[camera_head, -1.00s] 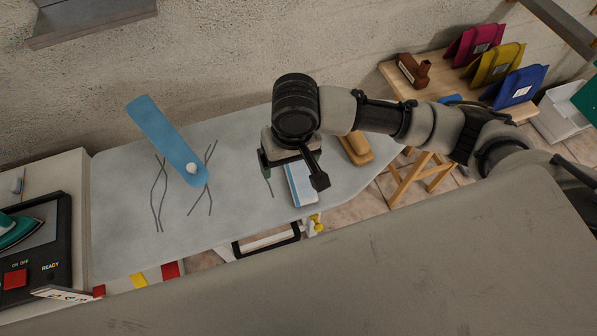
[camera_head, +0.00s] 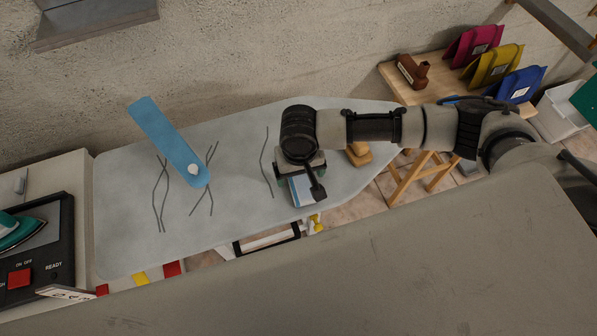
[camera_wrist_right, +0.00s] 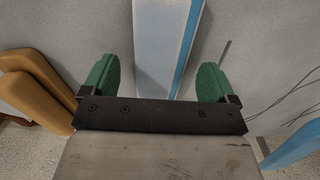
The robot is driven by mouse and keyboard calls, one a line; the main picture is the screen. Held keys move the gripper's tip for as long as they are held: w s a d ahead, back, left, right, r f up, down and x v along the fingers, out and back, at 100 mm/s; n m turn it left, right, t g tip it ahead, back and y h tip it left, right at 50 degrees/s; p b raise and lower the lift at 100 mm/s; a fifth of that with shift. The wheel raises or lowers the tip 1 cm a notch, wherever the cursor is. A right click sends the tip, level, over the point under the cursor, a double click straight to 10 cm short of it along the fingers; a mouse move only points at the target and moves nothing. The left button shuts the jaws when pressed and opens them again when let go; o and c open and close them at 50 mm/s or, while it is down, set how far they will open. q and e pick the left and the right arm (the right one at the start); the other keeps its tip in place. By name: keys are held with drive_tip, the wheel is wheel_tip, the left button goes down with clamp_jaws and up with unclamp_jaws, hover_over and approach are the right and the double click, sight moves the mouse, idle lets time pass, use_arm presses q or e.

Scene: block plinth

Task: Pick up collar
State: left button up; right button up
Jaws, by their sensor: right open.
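A pale blue-white strip with a darker blue edge, which I take for the collar (camera_head: 301,191), lies on the right part of the ironing board (camera_head: 235,170). My right gripper (camera_head: 300,172) is right above it and hides its far part. In the right wrist view the strip (camera_wrist_right: 163,45) runs between the two green fingers of the open gripper (camera_wrist_right: 158,80). Gaps show on both sides, so the fingers do not touch it there. I cannot tell how far above the board the fingertips are. My left gripper is not in view.
A blue strap with a white button (camera_head: 165,140) lies at the board's left, near dark wavy lines. A tan wooden block (camera_head: 358,154) is close to the gripper's right; it also shows in the wrist view (camera_wrist_right: 38,88). A green iron (camera_head: 18,232) stands far left.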

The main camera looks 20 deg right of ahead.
drive_tip(key=shift+f, duration=0.55)
drive_tip(key=c, duration=1)
drive_tip(key=shift+r, duration=0.15)
